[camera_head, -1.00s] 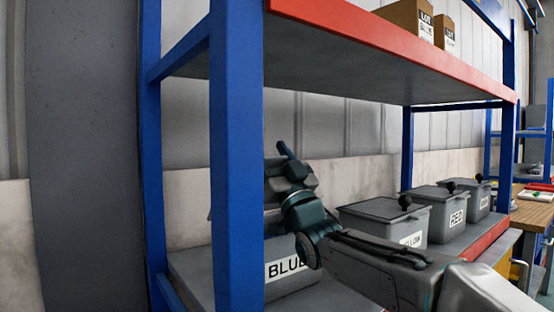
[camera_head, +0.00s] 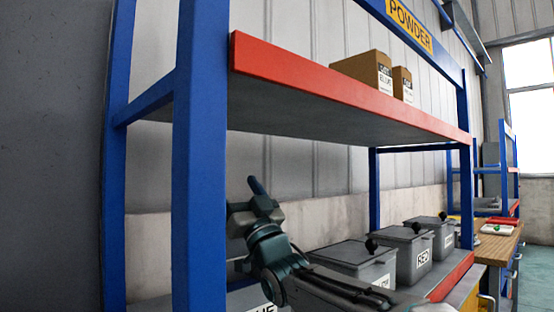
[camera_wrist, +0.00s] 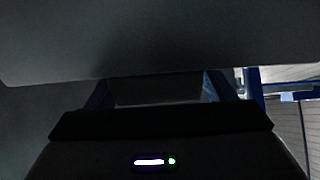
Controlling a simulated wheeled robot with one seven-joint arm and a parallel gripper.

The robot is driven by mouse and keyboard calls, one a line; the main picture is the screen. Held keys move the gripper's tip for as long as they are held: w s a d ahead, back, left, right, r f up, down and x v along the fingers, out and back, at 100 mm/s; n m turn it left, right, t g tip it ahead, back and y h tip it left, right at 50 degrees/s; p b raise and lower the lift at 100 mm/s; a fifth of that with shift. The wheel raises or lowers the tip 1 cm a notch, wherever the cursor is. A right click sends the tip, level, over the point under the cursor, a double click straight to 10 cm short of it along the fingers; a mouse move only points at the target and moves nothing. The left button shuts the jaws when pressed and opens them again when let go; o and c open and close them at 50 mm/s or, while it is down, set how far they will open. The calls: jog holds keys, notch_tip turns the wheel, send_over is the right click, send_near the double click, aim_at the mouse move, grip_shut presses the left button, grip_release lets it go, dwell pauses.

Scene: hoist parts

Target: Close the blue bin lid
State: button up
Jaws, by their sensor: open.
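My gripper (camera_head: 257,188) is above the bin, under the red-edged shelf. In the wrist view my gripper (camera_wrist: 160,91) has its two bluish fingers spread apart with nothing seen between them. A broad dark grey surface fills the top of that view; I cannot tell whether it is the lid or the shelf.
A blue post (camera_head: 200,160) stands left of my gripper. The upper shelf (camera_head: 330,85) carries cardboard boxes (camera_head: 365,70). A wooden bench (camera_head: 497,248) lies beyond.

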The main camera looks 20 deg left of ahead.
jog(key=w+d+r+p, duration=0.2)
jog(key=d+r, duration=0.6)
jog(key=d, duration=0.3)
jog(key=shift+d+r, duration=0.2)
jog(key=shift+d, duration=0.05)
jog(key=shift+w, duration=0.1)
